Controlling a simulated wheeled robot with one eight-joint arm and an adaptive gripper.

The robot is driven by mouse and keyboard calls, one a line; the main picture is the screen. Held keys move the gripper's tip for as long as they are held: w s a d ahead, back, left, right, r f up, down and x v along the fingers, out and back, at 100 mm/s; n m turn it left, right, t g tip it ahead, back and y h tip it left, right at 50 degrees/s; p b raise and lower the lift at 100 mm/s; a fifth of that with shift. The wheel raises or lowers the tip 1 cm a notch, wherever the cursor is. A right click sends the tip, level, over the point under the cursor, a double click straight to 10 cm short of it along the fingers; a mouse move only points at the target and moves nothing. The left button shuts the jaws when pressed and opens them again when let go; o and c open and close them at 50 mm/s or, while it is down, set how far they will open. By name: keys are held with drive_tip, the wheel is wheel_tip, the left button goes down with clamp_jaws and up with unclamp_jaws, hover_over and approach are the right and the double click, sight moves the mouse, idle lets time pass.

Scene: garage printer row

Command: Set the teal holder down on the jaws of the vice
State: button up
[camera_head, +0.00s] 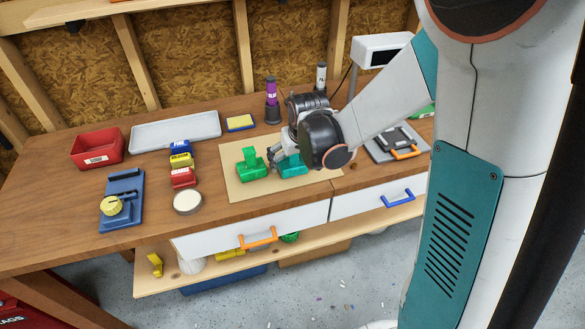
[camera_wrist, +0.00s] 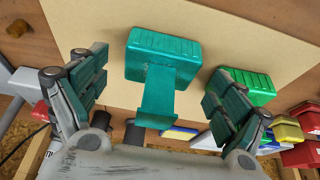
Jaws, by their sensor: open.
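The teal holder (camera_head: 291,165) rests on a tan mat (camera_head: 240,191), partly hidden by my gripper (camera_head: 279,155) in the head view. In the wrist view the teal holder (camera_wrist: 163,55) shows a ribbed block with a flat tongue. My gripper (camera_wrist: 158,98) is open, with one teal-padded finger on each side of the tongue; I see no grip on it. A grey fixture with dark bars and an orange handle (camera_head: 404,152) stands at the right. A blue fixture with a yellow knob (camera_head: 122,197) stands at the left. I cannot tell for sure which is the vice.
A similar green holder (camera_head: 250,163) stands close beside the teal one, also in the wrist view (camera_wrist: 246,86). Red, yellow and blue small boxes (camera_head: 181,160), a round tin (camera_head: 187,202), a grey tray (camera_head: 175,131) and a red bin (camera_head: 97,147) fill the left. Markers (camera_head: 272,100) stand behind.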

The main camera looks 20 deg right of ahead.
drive_tip(key=x, duration=0.2)
drive_tip(key=shift+w+f, duration=0.2)
drive_tip(key=shift+f, duration=0.05)
drive_tip(key=shift+c, duration=0.6)
drive_tip(key=c, duration=1.2)
drive_tip(key=shift+o, duration=0.2)
drive_tip(key=shift+r, duration=0.15)
